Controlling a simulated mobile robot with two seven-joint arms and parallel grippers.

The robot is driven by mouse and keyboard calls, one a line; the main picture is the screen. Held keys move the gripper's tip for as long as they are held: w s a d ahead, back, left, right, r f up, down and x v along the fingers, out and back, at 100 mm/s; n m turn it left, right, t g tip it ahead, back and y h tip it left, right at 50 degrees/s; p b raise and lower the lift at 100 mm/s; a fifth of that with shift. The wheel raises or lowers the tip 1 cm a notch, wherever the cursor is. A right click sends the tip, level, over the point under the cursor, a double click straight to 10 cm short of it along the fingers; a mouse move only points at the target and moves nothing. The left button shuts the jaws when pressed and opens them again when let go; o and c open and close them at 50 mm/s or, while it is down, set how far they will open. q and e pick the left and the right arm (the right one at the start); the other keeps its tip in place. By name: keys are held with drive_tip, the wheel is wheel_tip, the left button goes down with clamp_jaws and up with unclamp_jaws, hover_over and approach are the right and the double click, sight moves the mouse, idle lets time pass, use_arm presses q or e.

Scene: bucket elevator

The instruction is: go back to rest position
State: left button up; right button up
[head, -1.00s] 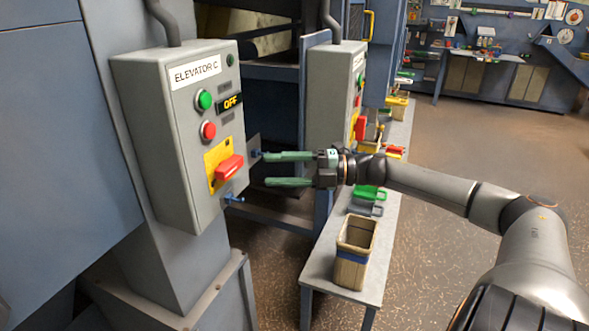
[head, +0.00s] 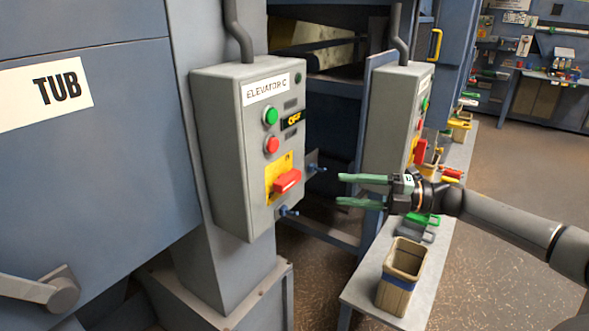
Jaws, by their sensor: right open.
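My right gripper (head: 342,190) is in the head view, to the right of the control box (head: 225,160) labelled ELEVATOR C. Its two green fingers are apart with nothing between them, pointing left, and a gap shows between them and the box. The box carries a green button (head: 271,116), a red button (head: 272,145), a display (head: 292,121) reading OFF, and a red handle (head: 287,181) on a yellow plate. My left gripper is not in view.
A second grey control box (head: 391,115) stands behind my right gripper. A bench (head: 423,296) below holds a bin (head: 401,277) and several coloured items. A blue panel marked TUB (head: 100,180) fills the left, with a grey lever (head: 30,289). Open floor (head: 500,270) lies at right.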

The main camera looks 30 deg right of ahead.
drive_tip(key=s+a+f+m+t+h+p, duration=0.1)
drive_tip(key=s+a+f+m+h, duration=0.15)
drive_tip(key=f+m, duration=0.45)
drive_tip(key=s+a+f+m+h+p, duration=0.15)
drive_tip(key=f+m+h, duration=0.25)
drive_tip(key=f, duration=0.6)
drive_tip(key=s+a+f+m+t+h, duration=0.1)
drive_tip(key=s+a+f+m+h, duration=0.2)
drive_tip(key=f+m, duration=0.4)
drive_tip(key=s+a+f+m+g+p, duration=0.1)
drive_tip(key=s+a+f+m+g, duration=0.1)
drive_tip(key=a, duration=0.7)
drive_tip(key=s+a+f+m+g, duration=0.3)
drive_tip(key=s+a+f+m, duration=0.2)
drive_tip(key=s+a+f, duration=0.2)
drive_tip(key=s+a+h, duration=0.1)
drive_tip(key=s+a, duration=0.1)
drive_tip(key=a, duration=0.1)
drive_tip(key=shift+s+f+g+p, duration=0.15)
drive_tip(key=shift+f+g+p, duration=0.15)
drive_tip(key=shift+p, duration=0.05)
drive_tip(key=shift+c, duration=0.8)
